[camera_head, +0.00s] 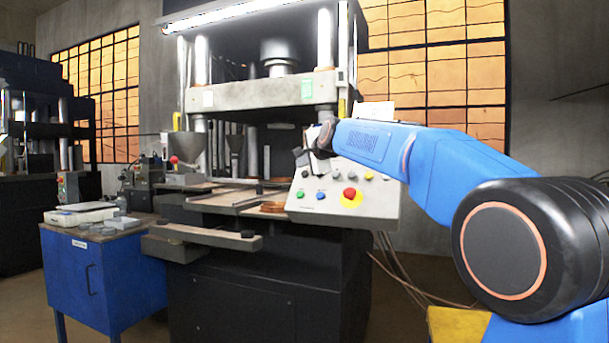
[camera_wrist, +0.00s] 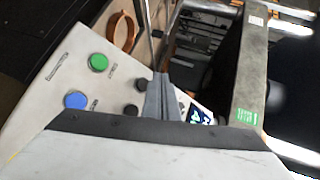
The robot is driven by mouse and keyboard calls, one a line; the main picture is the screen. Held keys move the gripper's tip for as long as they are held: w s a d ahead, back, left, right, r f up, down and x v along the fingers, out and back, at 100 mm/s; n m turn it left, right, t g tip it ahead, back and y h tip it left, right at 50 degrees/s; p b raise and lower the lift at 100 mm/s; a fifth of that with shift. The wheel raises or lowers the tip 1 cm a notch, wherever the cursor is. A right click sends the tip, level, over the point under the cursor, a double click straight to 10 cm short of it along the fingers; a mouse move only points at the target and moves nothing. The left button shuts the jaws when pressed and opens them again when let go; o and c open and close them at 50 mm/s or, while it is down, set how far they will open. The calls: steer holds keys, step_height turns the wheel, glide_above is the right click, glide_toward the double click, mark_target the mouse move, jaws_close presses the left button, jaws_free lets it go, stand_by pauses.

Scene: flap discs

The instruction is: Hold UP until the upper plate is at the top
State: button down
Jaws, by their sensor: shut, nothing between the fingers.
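The press's upper plate (camera_head: 262,92) is the thick grey crosspiece between the columns in the head view, well above the work table, with a clear gap under its top beam. It also shows as a grey bar with a green label in the wrist view (camera_wrist: 250,62). The sloping control panel (camera_head: 338,205) carries green, blue, red and black buttons. In the wrist view a green button (camera_wrist: 98,62), a blue button (camera_wrist: 75,100) and black buttons (camera_wrist: 130,111) show. My gripper (camera_wrist: 163,82) is shut and empty, its fingertips over the panel by the black buttons. Contact cannot be told.
A blue cabinet (camera_head: 88,285) with a scale (camera_head: 80,214) stands at the left. A red emergency stop (camera_head: 350,192) sits on the panel's front. A metal hopper (camera_head: 188,150) stands left of the press table. Cables hang at the right of the press.

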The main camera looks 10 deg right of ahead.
steer(key=shift+s+a+r, duration=0.75)
steer(key=shift+s+r, duration=0.25)
steer(key=shift+r, duration=0.05)
steer(key=s+d+f+n+g, duration=0.2)
steer(key=s+f+n, duration=0.3)
steer(key=s+f, duration=1.1)
steer(key=s+d+f+n+g+h, duration=0.1)
steer(key=s+f+n+g, duration=0.3)
steer(key=s+f, duration=1.2)
steer(key=s+d+f+n+g+h, duration=0.1)
steer(key=s+d+f+n+g, duration=0.2)
steer(key=s+f, duration=1.3)
steer(key=s+d+n, duration=0.1)
steer(key=s+n, duration=0.2)
steer(key=s, duration=0.3)
steer(key=shift+s+g, duration=0.25)
steer(key=shift+g, duration=0.15)
steer(key=shift+w, duration=0.1)
